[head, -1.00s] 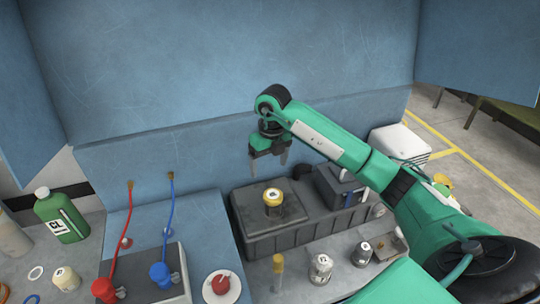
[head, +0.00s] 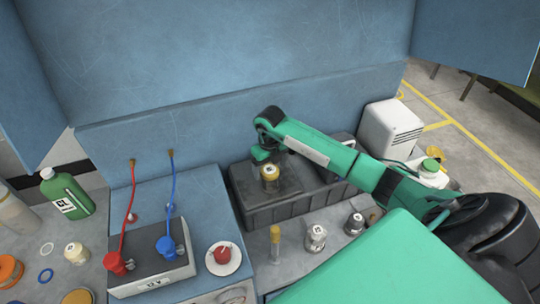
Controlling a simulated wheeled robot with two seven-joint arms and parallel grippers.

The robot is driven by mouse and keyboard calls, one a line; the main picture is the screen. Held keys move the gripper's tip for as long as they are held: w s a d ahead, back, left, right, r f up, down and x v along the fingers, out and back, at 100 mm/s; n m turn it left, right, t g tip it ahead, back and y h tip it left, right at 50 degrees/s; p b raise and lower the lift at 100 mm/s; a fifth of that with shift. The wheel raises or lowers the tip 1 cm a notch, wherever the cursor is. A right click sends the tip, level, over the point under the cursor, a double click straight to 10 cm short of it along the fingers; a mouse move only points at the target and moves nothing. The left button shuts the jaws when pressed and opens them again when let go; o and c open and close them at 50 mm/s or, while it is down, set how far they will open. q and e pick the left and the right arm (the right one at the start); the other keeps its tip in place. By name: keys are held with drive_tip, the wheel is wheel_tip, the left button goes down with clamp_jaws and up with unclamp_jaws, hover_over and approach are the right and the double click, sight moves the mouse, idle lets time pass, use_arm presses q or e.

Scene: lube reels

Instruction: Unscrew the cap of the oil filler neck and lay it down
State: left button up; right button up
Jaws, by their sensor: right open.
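My right gripper (head: 263,156) hangs just behind and above the cap, pointing down. It is open, but its fingertips are small and mostly hidden, so I cannot tell whether they touch the cap. My left gripper is not in view.
A battery (head: 150,274) with red and blue clamps stands left of the block. A green bottle (head: 66,193) is at far left.

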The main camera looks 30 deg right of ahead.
drive_tip(key=shift+f, duration=0.25)
drive_tip(key=c, duration=1.1)
drive_tip(key=shift+o, duration=0.2)
drive_tip(key=n+b, duration=0.2)
drive_tip(key=n, duration=0.1)
drive_tip(key=shift+f, duration=0.15)
drive_tip(key=shift+n+b, duration=0.7)
drive_tip(key=shift+n, duration=0.4)
